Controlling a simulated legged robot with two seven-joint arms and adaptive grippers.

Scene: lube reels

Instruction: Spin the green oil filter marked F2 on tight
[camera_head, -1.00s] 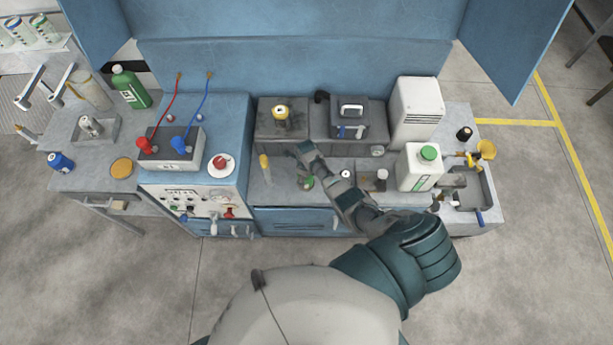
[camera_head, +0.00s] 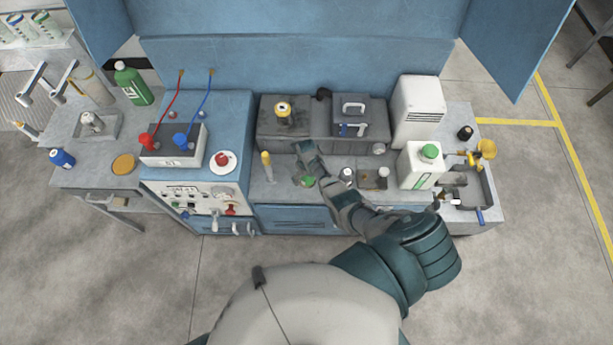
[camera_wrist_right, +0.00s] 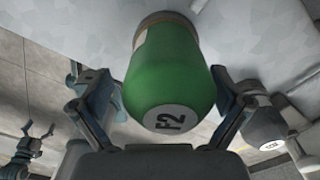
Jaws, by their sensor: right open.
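The green oil filter marked F2 (camera_wrist_right: 178,68) fills the middle of the right wrist view, its labelled end towards the camera. Its far end is near a pale grey surface; I cannot tell whether it is seated on a thread. In the head view the filter (camera_head: 308,181) is a small green patch on the bench, partly hidden by my right gripper (camera_head: 304,166). My right gripper (camera_wrist_right: 168,92) is open, with one finger on each side of the filter. Contact is not clear. What looks like my left gripper (camera_wrist_right: 32,142) is at the far left of the right wrist view.
A grey filter with a white label (camera_wrist_right: 268,130) is right of the gripper in the wrist view. On the bench, a yellow-topped tube (camera_head: 266,165) stands left of my gripper, a small white-topped can (camera_head: 347,175) right. A white jug (camera_head: 422,165) stands farther right.

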